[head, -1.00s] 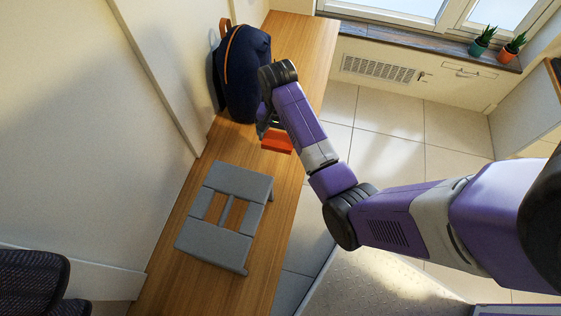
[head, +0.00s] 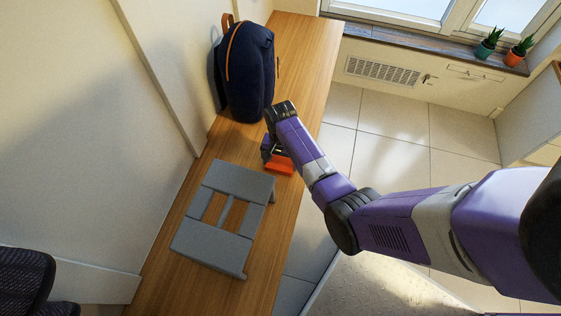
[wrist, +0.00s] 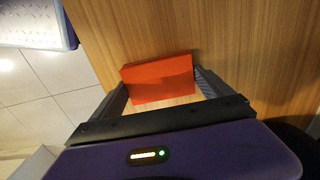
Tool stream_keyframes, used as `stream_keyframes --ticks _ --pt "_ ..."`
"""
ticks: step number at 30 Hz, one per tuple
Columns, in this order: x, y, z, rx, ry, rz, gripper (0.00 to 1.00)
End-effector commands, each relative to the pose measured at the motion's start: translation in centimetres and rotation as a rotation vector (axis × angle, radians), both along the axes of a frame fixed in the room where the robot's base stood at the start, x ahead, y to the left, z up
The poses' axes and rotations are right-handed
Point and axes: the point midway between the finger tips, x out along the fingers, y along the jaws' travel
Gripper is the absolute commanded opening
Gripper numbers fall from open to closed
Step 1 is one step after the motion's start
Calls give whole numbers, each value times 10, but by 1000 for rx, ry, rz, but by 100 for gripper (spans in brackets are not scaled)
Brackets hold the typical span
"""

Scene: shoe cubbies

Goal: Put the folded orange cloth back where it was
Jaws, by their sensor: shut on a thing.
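The folded orange cloth (head: 279,164) is a small flat block near the bench's right edge, just above and right of the grey stool-like frame. My gripper (head: 273,158) is shut on it; in the head view my wrist partly hides the jaws. In the wrist view, the orange cloth (wrist: 158,78) sits between the two fingers of my gripper (wrist: 160,88), one at each end of it. Wood lies behind it. I cannot tell whether the cloth touches the bench top.
The wooden bench (head: 308,62) runs along the wall. A dark blue backpack (head: 247,75) stands on it beyond my gripper. A grey slotted stool-like frame (head: 211,248) fills much of the near part. Two potted plants (head: 490,43) stand on the windowsill. Bench beyond the backpack is clear.

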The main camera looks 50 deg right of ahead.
Motion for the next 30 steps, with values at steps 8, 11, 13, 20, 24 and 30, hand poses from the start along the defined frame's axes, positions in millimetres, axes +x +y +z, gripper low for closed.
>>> stream_keyframes --ticks 8,11,13,20,24,30 --pt "1 0 -1 -1 -1 0 52" --pt "1 0 -2 -1 -1 0 96" --pt "1 0 -2 -1 -1 0 100" --pt "1 0 0 -1 -1 0 100" --pt "1 0 14 -1 -3 0 100" --pt "2 0 54 -2 -4 1 100"
